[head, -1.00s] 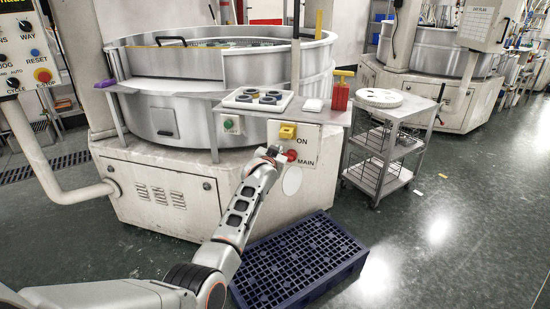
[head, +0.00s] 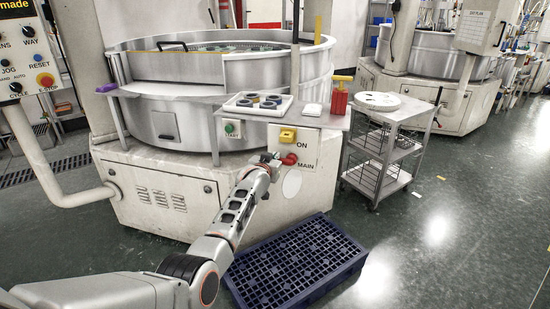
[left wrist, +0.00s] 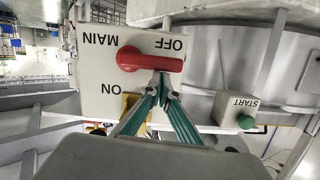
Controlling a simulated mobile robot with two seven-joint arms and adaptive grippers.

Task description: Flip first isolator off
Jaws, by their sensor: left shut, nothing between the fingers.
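The isolator is a red rotary handle (head: 290,160) on a pale panel marked ON and MAIN on the machine's front. In the left wrist view the red handle (left wrist: 140,59) lies roughly level across the upside-down panel (left wrist: 95,98), marked MAIN, OFF and ON. My left gripper (head: 273,158) is just left of the handle in the head view. In the left wrist view its green-sided fingers (left wrist: 162,80) are together and empty, with tips at the handle's lower edge near its narrow end. I cannot tell if they touch. My right gripper is not in view.
A yellow block (head: 288,135) sits above the handle; a green START button (head: 229,128) is to the left. A blue pallet (head: 300,268) lies below, and a trolley (head: 408,115) stands right.

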